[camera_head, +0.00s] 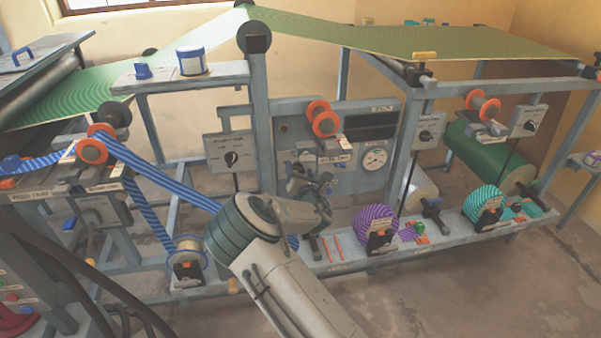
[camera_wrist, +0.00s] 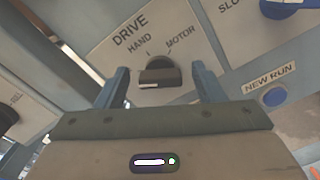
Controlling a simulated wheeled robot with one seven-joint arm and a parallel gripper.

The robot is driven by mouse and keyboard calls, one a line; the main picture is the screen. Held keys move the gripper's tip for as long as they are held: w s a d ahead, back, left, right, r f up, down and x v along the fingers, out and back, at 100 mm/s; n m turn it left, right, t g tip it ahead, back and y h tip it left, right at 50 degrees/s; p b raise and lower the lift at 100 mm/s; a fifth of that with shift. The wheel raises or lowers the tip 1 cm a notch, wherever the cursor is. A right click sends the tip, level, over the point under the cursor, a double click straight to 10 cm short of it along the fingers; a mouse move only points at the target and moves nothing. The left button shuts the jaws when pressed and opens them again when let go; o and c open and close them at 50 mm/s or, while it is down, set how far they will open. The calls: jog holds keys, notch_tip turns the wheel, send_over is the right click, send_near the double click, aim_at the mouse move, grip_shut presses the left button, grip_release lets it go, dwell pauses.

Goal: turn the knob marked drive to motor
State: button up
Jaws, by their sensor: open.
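The drive knob (camera_wrist: 160,72) shows in the wrist view as a dark round knob with a bar grip and a pale mark on its near edge. It sits on a light grey panel marked DRIVE, with HAND at upper left and MOTOR at upper right. I cannot tell which mark it points to. My gripper (camera_wrist: 161,82) is open, one finger on each side of the knob with a gap at both sides. In the head view my arm reaches to the middle panel (camera_head: 345,123); the drive knob cannot be made out there.
In the wrist view, a blue knob (camera_wrist: 283,6) marked SLO... is at upper right and a blue NEW RUN button (camera_wrist: 274,97) is to the right. In the head view, a gauge (camera_head: 375,159) and an orange-flanged spool (camera_head: 323,119) sit close to my arm's end.

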jog(key=c, duration=1)
